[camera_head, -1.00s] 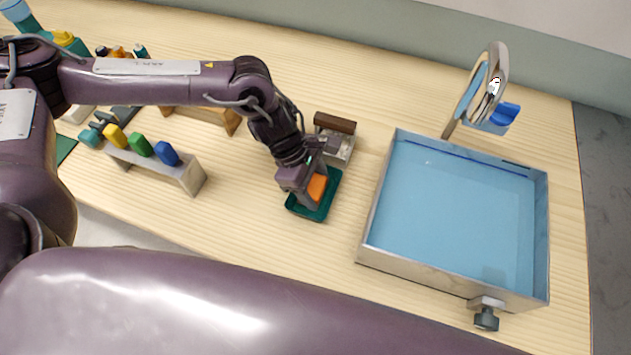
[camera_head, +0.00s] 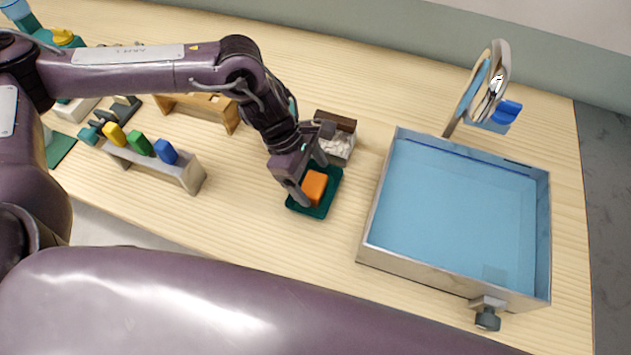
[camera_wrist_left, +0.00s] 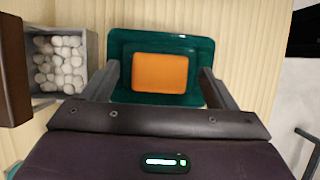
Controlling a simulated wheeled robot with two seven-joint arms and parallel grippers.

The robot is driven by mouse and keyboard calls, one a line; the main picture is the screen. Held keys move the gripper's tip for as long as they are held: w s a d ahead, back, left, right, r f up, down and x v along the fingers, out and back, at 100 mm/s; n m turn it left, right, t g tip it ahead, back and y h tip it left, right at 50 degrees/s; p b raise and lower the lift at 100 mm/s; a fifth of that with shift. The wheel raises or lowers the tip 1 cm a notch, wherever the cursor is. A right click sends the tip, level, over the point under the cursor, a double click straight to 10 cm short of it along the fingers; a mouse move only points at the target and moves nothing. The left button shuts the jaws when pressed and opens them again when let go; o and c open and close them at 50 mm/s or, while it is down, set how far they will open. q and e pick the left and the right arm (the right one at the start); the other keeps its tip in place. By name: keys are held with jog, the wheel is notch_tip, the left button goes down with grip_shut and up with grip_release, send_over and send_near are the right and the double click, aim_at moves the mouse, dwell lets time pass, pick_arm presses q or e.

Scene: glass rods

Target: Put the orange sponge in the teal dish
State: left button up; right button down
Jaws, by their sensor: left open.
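The orange sponge (camera_head: 314,188) lies in the teal dish (camera_head: 325,207) on the wooden table. The left wrist view shows the sponge (camera_wrist_left: 160,73) flat inside the rim of the dish (camera_wrist_left: 122,47). My left gripper (camera_head: 313,182) is open, with its fingers apart on either side of the sponge and clear of it. The left wrist view also shows the open left gripper (camera_wrist_left: 158,82), with nothing between its fingers touching the sponge. My right gripper is not in view.
A small box of white balls (camera_wrist_left: 60,62) stands close beside the dish. A blue-lined basin (camera_head: 455,215) with a mirror-like stand (camera_head: 487,90) behind it is at the right. A rack with colored pegs (camera_head: 180,172) stands at the left. Bare table lies between dish and basin.

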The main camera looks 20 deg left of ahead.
pick_arm(q)
jog(key=b+v, duration=0.1)
jog(key=v, duration=0.8)
jog(key=shift+s, duration=0.1)
